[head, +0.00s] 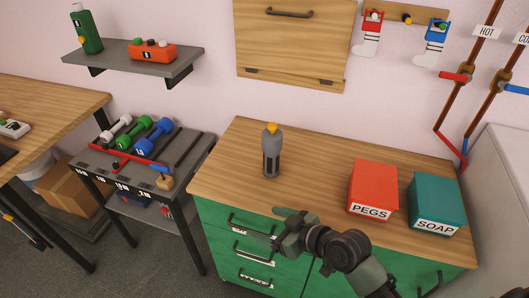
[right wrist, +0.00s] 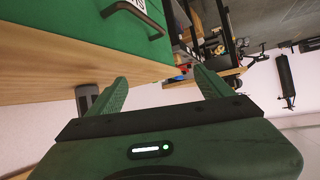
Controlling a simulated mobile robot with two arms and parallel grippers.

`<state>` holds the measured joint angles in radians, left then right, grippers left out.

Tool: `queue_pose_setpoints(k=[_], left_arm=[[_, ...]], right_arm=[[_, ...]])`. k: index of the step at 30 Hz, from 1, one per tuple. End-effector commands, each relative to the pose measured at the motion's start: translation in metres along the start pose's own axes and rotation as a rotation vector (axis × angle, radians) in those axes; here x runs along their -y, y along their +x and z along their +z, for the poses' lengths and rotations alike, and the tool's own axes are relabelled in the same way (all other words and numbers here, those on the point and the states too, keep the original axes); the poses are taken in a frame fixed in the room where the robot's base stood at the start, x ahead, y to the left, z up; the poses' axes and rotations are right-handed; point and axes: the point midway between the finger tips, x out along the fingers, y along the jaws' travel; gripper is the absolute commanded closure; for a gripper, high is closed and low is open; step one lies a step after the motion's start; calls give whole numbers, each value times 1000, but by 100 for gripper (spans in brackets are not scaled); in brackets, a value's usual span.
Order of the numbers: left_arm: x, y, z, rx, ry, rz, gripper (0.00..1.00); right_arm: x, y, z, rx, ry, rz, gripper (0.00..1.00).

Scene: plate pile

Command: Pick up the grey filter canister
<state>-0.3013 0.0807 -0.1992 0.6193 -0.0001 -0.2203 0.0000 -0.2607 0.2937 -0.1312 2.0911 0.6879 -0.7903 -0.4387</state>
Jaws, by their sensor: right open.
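The grey filter canister (head: 271,155), with a dark panel and a yellow top, stands upright on the wooden counter (head: 320,165). My right gripper (head: 283,232) is in front of the counter's front edge, below and slightly right of the canister in the head view, and apart from it. In the right wrist view my right gripper (right wrist: 160,80) has its fingers spread with nothing between them. A grey piece that looks like the canister (right wrist: 86,96) shows beside the left finger there, partly hidden. My left gripper is not in view.
A red PEGS box (head: 373,187) and a teal SOAP box (head: 436,200) stand to the right on the counter. Green drawers (head: 225,222) with handles are below. A rack of dumbbells (head: 150,140) stands left. The counter around the canister is clear.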

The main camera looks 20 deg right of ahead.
Motion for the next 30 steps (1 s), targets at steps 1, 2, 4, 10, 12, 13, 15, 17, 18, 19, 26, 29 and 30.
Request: queue_pose_setpoints(k=[1, 2, 4, 10, 12, 13, 15, 17, 18, 19, 26, 29, 30], left_arm=[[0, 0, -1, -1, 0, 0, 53], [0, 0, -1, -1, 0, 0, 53], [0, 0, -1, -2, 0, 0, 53], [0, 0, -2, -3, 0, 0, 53], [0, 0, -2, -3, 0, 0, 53], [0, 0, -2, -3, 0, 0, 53], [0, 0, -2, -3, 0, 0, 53], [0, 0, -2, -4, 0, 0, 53], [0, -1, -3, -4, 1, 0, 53], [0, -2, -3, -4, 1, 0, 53], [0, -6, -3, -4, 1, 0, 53], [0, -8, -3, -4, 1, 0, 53], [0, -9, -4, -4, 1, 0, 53]], right_arm=[[-9, 5, -11, -44, -6, 4, 19], [-14, 7, -17, -72, -8, 7, 19], [-28, 11, -34, -143, -12, 20, 19], [-85, 14, -84, -353, -6, 110, 19], [-108, 11, -99, -417, 3, 155, 19], [-118, 10, -105, -442, 6, 175, 19], [-135, 6, -114, -483, 14, 212, 19], [-144, 5, -120, -503, 19, 233, 19], [-147, 6, -122, -510, 23, 239, 19], [-149, 8, -124, -514, 23, 242, 19], [-155, 30, -137, -514, 24, 242, 19], [-159, 42, -143, -514, 25, 242, 19], [-160, 48, -146, -515, 24, 242, 19]])
